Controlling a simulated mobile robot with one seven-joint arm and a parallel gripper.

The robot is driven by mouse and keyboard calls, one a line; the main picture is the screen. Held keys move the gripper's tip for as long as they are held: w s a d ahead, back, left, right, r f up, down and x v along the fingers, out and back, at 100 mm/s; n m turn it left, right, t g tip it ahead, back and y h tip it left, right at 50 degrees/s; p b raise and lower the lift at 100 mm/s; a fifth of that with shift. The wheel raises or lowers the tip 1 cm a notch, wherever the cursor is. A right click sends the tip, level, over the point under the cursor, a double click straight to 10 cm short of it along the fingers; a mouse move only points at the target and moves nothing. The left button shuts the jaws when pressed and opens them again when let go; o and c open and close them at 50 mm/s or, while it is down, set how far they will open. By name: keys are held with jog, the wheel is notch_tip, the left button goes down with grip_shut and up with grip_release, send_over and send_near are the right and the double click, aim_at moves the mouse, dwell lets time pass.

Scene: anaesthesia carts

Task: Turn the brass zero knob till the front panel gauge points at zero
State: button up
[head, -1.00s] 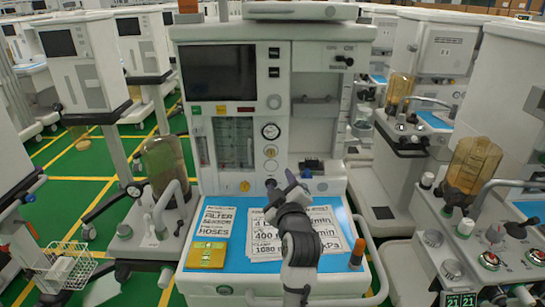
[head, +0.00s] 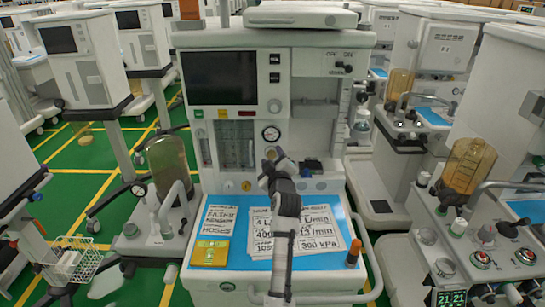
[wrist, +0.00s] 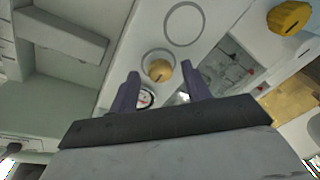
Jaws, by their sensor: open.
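The brass zero knob (wrist: 160,70) is a small round knob in a pale ring on the front panel. In the wrist view it lies between the tips of my open gripper (wrist: 160,74), with space on both sides. I cannot tell how far in front of it the fingertips are. In the head view my gripper (head: 272,161) is up at the panel, just under the round white gauge (head: 271,134), and largely covers the knob. The gauge also shows in the wrist view (wrist: 146,98), partly behind a finger. Its needle is too small to read.
Flow tubes (head: 236,153) stand left of the knob, and a yellow knob (head: 246,186) is below them. A recess is to the right.

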jog(key=c, duration=1)
jog(key=shift+f+m+b, duration=0.15)
jog(key=shift+m+b, duration=0.15)
jog(key=shift+b, duration=0.05)
jog(key=shift+f+m+b, duration=0.1)
jog(key=shift+m+b, duration=0.7)
jog(key=shift+b, duration=0.1)
jog(key=m+t+b, duration=0.1)
jog(key=m+b, duration=0.1)
jog(key=m, duration=0.2)
jog(key=shift+a+m, duration=0.1)
jog(key=shift+m, duration=0.3)
jog(key=m+h+b, duration=0.1)
jog(key=m, duration=0.4)
jog(key=shift+t, duration=0.4)
jog(key=shift+m+h, duration=0.4)
jog(key=shift+m, duration=1.8)
